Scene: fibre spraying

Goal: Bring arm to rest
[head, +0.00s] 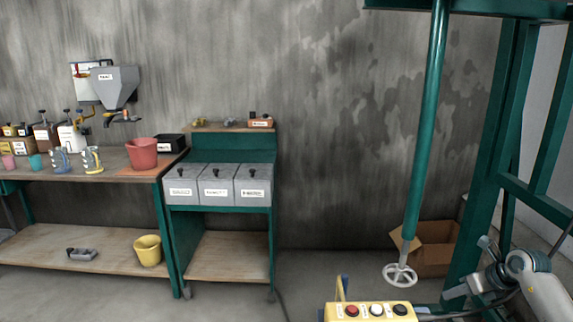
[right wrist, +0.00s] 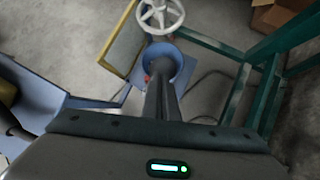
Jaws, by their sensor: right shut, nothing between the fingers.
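My right arm (head: 538,285) comes in from the right edge in the head view. Its gripper (head: 452,292) points left, beside the yellow control box. In the right wrist view the dark fingers of the right gripper (right wrist: 158,75) are together, with nothing visible between them. They overlap a blue round opening (right wrist: 182,66) in the picture; whether they touch it I cannot tell. My left arm and gripper are not in view.
A yellow control box (head: 372,311) with red, white and black buttons stands at the bottom. A green stirrer with a white wheel (head: 399,275) hangs above it. A green frame (head: 487,150) and cardboard box (head: 437,262) stand right. A workbench (head: 110,178) stands left.

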